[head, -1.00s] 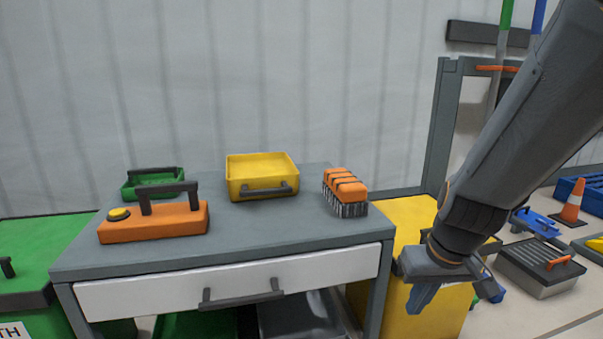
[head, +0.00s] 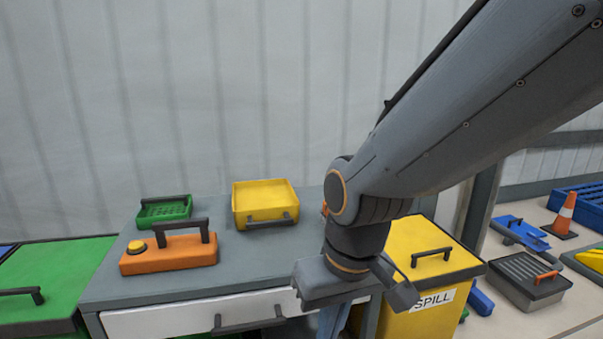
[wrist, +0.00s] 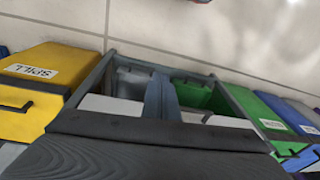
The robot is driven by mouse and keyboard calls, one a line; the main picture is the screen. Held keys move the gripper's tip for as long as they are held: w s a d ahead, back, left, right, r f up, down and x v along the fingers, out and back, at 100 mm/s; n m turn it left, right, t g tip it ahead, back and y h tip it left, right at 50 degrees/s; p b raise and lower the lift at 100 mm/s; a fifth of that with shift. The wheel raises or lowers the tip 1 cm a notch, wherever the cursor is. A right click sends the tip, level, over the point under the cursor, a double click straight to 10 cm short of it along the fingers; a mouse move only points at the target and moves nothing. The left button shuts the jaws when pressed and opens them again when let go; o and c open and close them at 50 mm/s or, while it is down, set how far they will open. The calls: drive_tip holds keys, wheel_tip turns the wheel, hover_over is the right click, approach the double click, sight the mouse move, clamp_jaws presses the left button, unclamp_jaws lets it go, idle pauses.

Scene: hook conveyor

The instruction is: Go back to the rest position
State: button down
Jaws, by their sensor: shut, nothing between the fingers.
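My gripper (head: 335,322) hangs down in front of the workbench's right front corner in the head view, below my bent arm. Its fingertips run toward the picture's lower edge. In the wrist view the two blue-grey fingers (wrist: 161,97) are together, with nothing seen between them. The grey workbench (head: 240,262) has a white drawer (head: 175,320) with a dark handle, partly hidden by my gripper.
On the bench are an orange box with a yellow button (head: 170,257), a green basket (head: 165,211) and a yellow tray (head: 265,200). My arm mostly hides an orange item. A yellow SPILL bin (head: 415,245) stands at the right, a green bin (head: 60,275) at the left.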

drive_tip(key=s+a+r+n+g+p, duration=0.1)
drive_tip(key=s+a+r+n+p, duration=0.1)
drive_tip(key=s+a+r+p, duration=0.4)
drive_tip(key=s+d+r+m+p, duration=0.1)
drive_tip(key=d+r+m+p, duration=0.1)
drive_tip(key=d+r+p, duration=0.5)
drive_tip(key=s+d+r+m+h+p, duration=0.1)
drive_tip(key=d+r+m+p, duration=0.1)
drive_tip(key=d+r+p, duration=0.5)
drive_tip(key=s+d+r+m+p, duration=0.1)
drive_tip(key=d+r+p, duration=0.6)
drive_tip(key=r+p, duration=1)
drive_tip(key=m+p, duration=0.1)
drive_tip(key=p, duration=0.4)
drive_tip(key=shift+s, duration=0.15)
drive_tip(key=shift+d, duration=0.1)
